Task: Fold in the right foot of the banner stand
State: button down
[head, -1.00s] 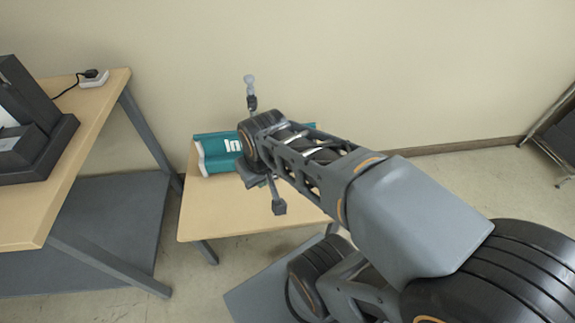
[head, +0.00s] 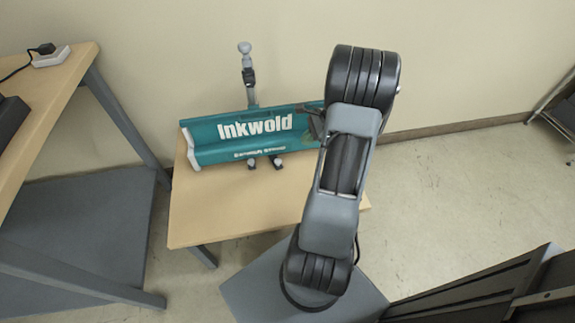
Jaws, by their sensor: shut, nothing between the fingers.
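The banner stand (head: 253,135) is a long teal case marked "Inkwold" with light end caps. It lies across the small wooden table (head: 215,220). Two short dark pieces, apparently the feet, show just below its front edge: one farther left (head: 251,164) and one to its right (head: 277,162). I cannot tell exactly how either is turned. My gripper (head: 312,123) is shut and empty, at the right part of the case, largely hidden by my arm. The arm also covers the case's right end. I cannot tell whether the gripper touches the case.
A grey post with a pale knob (head: 244,48) rises behind the case, near the wall. A higher wooden bench (head: 45,95) with a white power block (head: 51,57) stands at the left. The table's front left is clear. Open floor lies right of the table.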

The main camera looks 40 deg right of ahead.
jog(key=s+d+f+m+t+b, duration=0.1)
jog(key=d+f+m, duration=0.2)
jog(key=f, duration=0.2)
jog(key=b, duration=0.3)
send_near(282, 165)
notch_tip(282, 165, down, 3)
jog(key=shift+r, duration=0.1)
jog(key=shift+w+a+f+b, duration=0.2)
jog(key=shift+w+a+b, duration=0.15)
jog(key=shift+w+a, duration=0.15)
jog(key=shift+w+a+f+b, duration=0.2)
jog(key=shift+w+a+b, duration=0.15)
jog(key=shift+a, duration=0.25)
jog(key=shift+w+a, duration=0.45)
jog(key=shift+a, duration=0.05)
